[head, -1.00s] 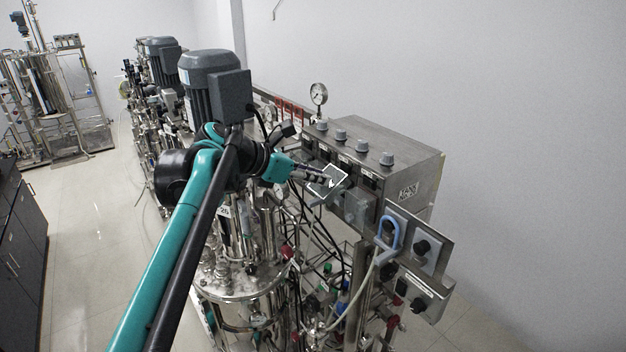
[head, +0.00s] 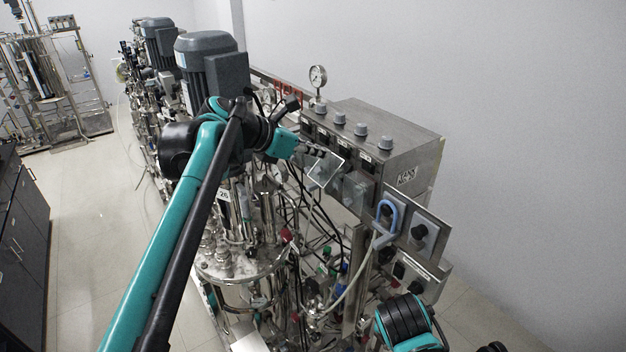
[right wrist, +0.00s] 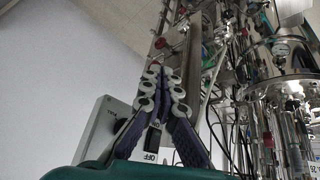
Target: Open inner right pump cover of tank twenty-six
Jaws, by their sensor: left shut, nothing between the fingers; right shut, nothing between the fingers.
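The steel control box (head: 405,150) of the tank has clear pump covers on its front. One clear cover (head: 327,172) with bright edges stands tilted out from the front, and another clear cover (head: 357,192) hangs to its right. My left gripper (head: 322,152) is shut and empty at the upper edge of the tilted cover; whether it touches is too small to tell. My right arm (head: 404,318) shows at the lower right in the head view, its fingers not clear there. In the right wrist view my right gripper (right wrist: 157,66) is shut and empty, pointing upward.
Grey knobs line the box top, and a pressure gauge (head: 318,76) stands behind it. A blue hook-shaped handle (head: 386,218) and switch panels (head: 422,236) sit at the right. The steel tank (head: 243,262), with cables and pipes, crowds the space below. Floor is clear at left.

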